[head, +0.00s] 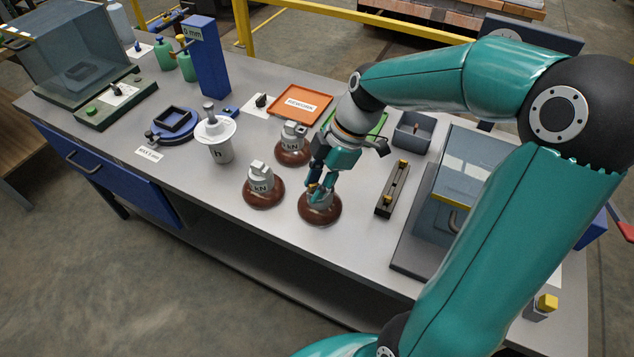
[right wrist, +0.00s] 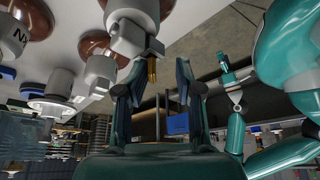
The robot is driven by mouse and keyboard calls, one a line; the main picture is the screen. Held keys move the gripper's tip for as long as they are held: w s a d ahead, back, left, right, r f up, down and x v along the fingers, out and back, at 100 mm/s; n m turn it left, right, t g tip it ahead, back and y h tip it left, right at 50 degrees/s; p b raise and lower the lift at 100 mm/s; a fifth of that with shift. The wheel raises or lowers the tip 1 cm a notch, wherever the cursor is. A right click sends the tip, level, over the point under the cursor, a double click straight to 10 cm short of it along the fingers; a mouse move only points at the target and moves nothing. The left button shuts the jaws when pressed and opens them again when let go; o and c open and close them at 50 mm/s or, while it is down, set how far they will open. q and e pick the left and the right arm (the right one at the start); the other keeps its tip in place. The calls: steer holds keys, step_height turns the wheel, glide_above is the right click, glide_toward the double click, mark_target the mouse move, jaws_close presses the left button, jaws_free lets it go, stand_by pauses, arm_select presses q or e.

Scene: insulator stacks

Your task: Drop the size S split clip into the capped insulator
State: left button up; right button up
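The insulator under my right gripper (head: 316,186) has a brown disc (head: 322,215) and a grey cap; it stands near the bench's front edge. In the right wrist view its pale cap (right wrist: 135,32) is above the fingers. A thin brass-coloured piece (right wrist: 152,70), likely the split clip, shows at the cap, between the fingertips. The right gripper's fingers (right wrist: 160,66) are spread, with a gap beside the brass piece. Two similar insulators stand nearby, one left (head: 263,192) and one behind (head: 293,148). A small teal arm part (right wrist: 228,80) may be my left arm; its fingers are not clear.
An orange rework tray (head: 300,102) and a grey bin (head: 413,132) lie behind. A dark block with yellow pieces (head: 393,189) and a glass-sided box (head: 465,175) are right. The front-left bench strip is clear.

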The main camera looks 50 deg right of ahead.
steer(key=v, duration=1.1)
steer(key=shift+d+r, duration=0.2)
steer(key=shift+r, duration=0.2)
